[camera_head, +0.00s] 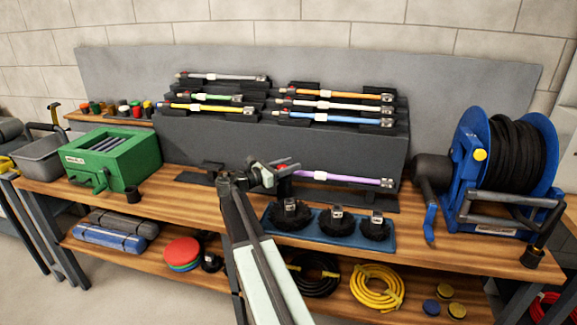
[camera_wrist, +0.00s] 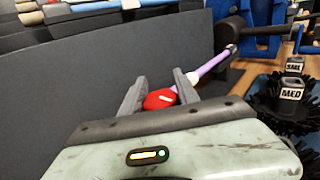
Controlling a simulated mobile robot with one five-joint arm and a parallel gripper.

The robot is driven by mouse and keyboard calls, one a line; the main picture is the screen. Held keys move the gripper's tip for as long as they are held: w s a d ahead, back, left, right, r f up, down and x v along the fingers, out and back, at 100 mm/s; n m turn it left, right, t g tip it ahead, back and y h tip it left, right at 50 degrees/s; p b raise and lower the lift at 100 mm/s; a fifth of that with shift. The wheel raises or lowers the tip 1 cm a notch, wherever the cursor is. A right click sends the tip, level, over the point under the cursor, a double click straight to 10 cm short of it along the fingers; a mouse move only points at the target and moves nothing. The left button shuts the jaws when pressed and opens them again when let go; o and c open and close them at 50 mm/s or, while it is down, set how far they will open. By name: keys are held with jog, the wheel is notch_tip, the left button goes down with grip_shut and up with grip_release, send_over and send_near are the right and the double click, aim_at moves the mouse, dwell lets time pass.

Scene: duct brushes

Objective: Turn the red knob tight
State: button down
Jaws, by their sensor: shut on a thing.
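The red knob (camera_wrist: 160,99) sits between the two fingers of my gripper (camera_wrist: 160,96) in the wrist view, and the fingers are shut on it. In the head view my gripper (camera_head: 272,170) is at the left end of the purple rod, where a little of the red knob (camera_head: 282,168) shows. The purple rod (camera_head: 335,178) lies level along the front of the dark rack, with a white collar near the knob and a metal fitting at its right end. It also shows in the wrist view (camera_wrist: 215,62), running up and right from the knob.
The dark rack (camera_head: 180,135) holds several other coloured rods above. Black brushes (camera_head: 290,214) stand on a blue mat (camera_head: 333,241) just right of my arm. A green box (camera_head: 135,150) stands left, a blue hose reel (camera_head: 475,160) right.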

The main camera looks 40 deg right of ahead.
jog(key=shift+s+m+g, duration=0.1)
jog(key=shift+m+g, duration=0.2)
jog(key=shift+g, duration=0.2)
jog(key=c, duration=0.9)
grip_release()
jog(key=a, duration=0.2)
jog(key=w+a, duration=0.1)
jog(key=a, duration=0.4)
jog(key=shift+w+a, duration=0.2)
jog(key=shift+a, duration=0.1)
